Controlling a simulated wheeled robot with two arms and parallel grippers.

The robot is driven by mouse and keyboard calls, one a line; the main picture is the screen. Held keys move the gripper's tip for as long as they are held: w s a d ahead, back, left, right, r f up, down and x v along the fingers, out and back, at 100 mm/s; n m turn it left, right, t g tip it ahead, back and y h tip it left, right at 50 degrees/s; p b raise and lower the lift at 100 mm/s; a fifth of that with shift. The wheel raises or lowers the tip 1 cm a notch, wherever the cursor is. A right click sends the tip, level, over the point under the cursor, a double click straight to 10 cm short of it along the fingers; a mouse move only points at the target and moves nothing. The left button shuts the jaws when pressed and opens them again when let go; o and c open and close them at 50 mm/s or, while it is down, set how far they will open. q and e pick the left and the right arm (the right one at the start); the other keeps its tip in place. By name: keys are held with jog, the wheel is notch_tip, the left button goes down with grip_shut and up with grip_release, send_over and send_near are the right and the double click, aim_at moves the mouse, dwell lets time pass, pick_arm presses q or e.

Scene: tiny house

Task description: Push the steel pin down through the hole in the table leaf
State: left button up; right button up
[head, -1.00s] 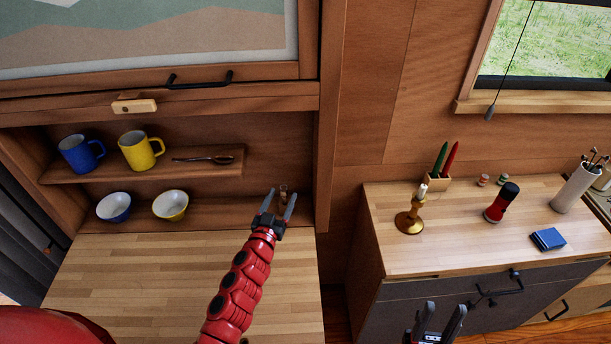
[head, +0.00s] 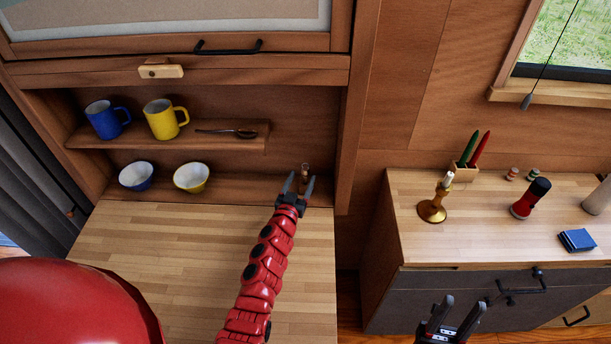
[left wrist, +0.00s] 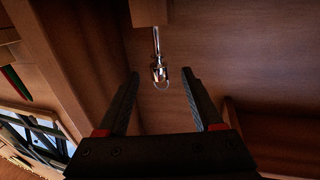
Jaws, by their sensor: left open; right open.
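The table leaf (head: 190,250) is a pale striped wooden surface, lying flat below the shelf niche. The steel pin (left wrist: 157,45) is thin and shiny, with a ring at its head, in line with a small wooden block (left wrist: 149,12) in the left wrist view. In the head view the pin (head: 304,170) shows small by the niche's right end. My left gripper (head: 299,182) is open, and its fingertips (left wrist: 161,74) lie on either side of the pin's ringed head in the picture. Whether they touch it I cannot tell. The hole is not visible. My right gripper (head: 458,310) is open and empty.
Blue and yellow mugs (head: 162,120) and a spoon stand on the upper shelf, with two bowls (head: 191,177) below. A counter at right holds a candlestick (head: 434,208), red flashlight (head: 529,198) and blue box (head: 577,240). The leaf's top is clear.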

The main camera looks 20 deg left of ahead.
aim_at(304, 173)
pick_arm(q)
jog(key=w+b, duration=0.1)
jog(key=w, duration=0.3)
jog(key=shift+w, duration=0.3)
jog(key=shift+s, duration=0.1)
grip_shut()
